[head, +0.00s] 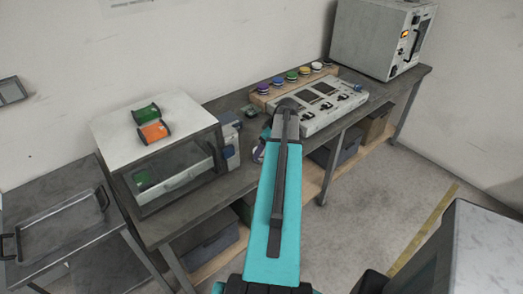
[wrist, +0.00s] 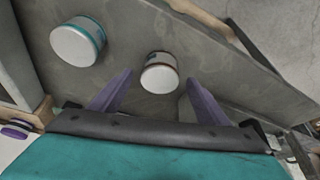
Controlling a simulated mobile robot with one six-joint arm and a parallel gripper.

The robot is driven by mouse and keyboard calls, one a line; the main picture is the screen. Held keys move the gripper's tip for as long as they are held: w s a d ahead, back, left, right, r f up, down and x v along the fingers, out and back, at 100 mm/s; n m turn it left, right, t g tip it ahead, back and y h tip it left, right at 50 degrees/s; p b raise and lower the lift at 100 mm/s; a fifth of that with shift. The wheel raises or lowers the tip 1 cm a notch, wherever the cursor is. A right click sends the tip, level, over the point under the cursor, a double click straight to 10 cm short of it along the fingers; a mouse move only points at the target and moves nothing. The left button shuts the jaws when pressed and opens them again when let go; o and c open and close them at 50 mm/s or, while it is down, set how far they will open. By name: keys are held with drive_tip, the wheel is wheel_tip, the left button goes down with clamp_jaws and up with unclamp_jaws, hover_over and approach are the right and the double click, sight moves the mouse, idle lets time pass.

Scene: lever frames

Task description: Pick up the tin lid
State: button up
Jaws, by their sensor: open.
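In the wrist view, a small round piece (wrist: 159,77) with a whitish face and a brown rim lies on the grey bench top, between the tips of my gripper's fingers as seen there. A larger round piece (wrist: 76,45) with a white face and a teal rim lies to its upper left. I cannot tell which of them is the tin lid. My gripper (wrist: 159,80) has two purple fingers, spread apart, with nothing held between them. I cannot tell how far above the bench they are. In the head view, my arm hides both round pieces.
A cart with a tray (head: 62,210) stands left. Open floor (head: 385,200) lies right.

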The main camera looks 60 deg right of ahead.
drive_tip(key=shift+w+f, duration=0.15)
drive_tip(key=shift+f, duration=0.25)
drive_tip(key=shift+c, duration=0.4)
drive_tip(key=c, duration=1)
